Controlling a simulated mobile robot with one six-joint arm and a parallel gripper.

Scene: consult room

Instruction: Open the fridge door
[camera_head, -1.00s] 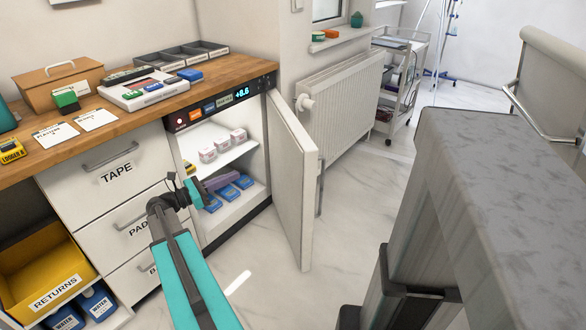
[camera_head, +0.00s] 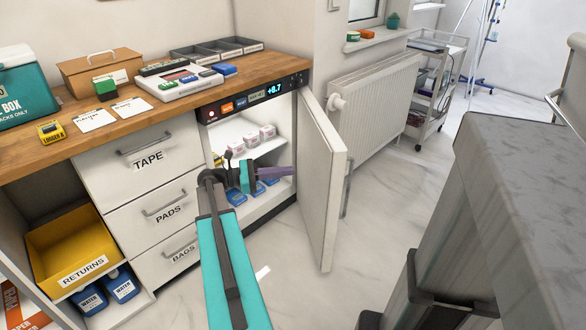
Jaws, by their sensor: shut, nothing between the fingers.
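The fridge door (camera_head: 322,185) stands wide open, swung out to the right of the lit fridge interior (camera_head: 232,135). Its grey handle (camera_head: 346,188) shows on the door's far side. My gripper (camera_head: 286,173) is shut and empty. It is in front of the fridge opening, left of the door, with its fingers pointing right toward the door's inner face. Whether the fingertips touch the door cannot be told. My arm hides part of the lower shelf.
White boxes (camera_head: 267,133) and blue packs (camera_head: 236,196) are on the fridge shelves. Drawers (camera_head: 150,190) are left of the fridge, under a wooden counter (camera_head: 60,143). A radiator (camera_head: 375,105) is behind the door. A grey-topped couch (camera_head: 525,170) stands at right. Floor is clear between.

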